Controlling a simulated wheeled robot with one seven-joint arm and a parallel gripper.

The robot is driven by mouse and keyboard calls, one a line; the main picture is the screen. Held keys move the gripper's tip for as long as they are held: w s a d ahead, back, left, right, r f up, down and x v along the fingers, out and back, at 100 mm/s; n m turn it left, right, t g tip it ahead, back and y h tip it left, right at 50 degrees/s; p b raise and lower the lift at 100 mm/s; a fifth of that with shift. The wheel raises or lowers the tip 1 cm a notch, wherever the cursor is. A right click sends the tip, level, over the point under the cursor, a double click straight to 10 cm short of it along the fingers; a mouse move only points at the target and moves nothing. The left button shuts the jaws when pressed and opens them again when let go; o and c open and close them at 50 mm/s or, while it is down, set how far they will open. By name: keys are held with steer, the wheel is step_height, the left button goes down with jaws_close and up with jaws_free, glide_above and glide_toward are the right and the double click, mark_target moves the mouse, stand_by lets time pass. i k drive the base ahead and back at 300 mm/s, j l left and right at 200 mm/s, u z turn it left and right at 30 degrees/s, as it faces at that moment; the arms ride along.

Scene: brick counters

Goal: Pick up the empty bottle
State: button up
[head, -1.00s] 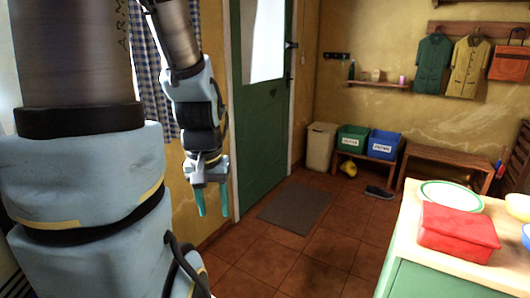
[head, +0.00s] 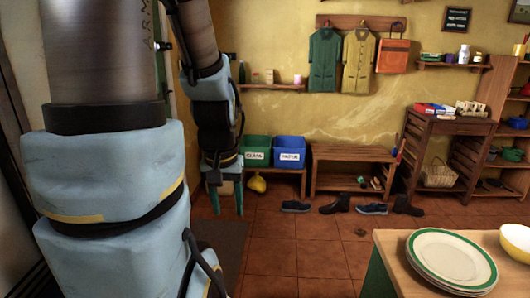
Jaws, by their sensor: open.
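A small dark green bottle-like thing (head: 242,72) stands upright at the left end of the wall shelf. It is too small to tell whether it is the empty bottle. A white bottle or jar (head: 464,53) stands on another wall shelf at the right. My gripper (head: 226,205) hangs at the left of the view, pointing down, its two teal fingers apart with nothing between them. It is well nearer to me than the shelves and apart from both things.
A counter corner with stacked plates (head: 452,258) and a bowl (head: 515,241) is at lower right. Green (head: 257,151) and blue (head: 290,152) bins stand by the back wall. A wooden bench (head: 352,168), shoes (head: 371,209) and a shelf unit (head: 447,150) line it. The tiled floor (head: 300,257) is open in the middle.

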mark_target(242, 72)
steer(key=i+l+u, duration=0.1)
steer(key=i, duration=0.4)
steer(key=i+l, duration=0.15)
steer(key=i, duration=0.3)
steer(key=i+l+u, duration=0.15)
steer(key=i, duration=0.3)
steer(key=i+l+u, duration=0.1)
steer(key=i, duration=0.4)
